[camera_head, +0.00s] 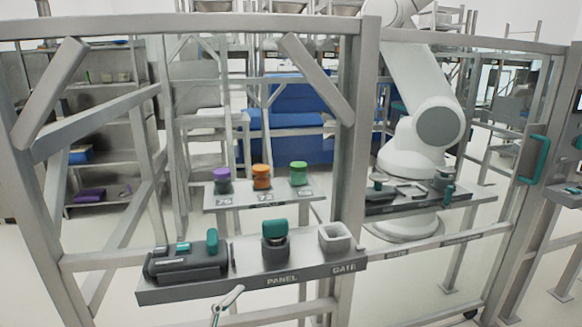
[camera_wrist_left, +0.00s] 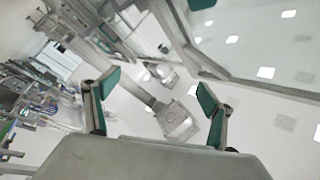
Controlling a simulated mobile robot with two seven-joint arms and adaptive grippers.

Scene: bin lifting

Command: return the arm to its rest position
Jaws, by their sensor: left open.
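My left gripper (camera_wrist_left: 157,88) shows in the left wrist view. Its two teal-padded fingers stand wide apart with nothing between them. Past the fingers are a white surface with bright square lights and grey metal structures, seen at a tilt. No object touches the fingers.
A grey metal frame (camera_head: 360,120) fills the head view's front.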

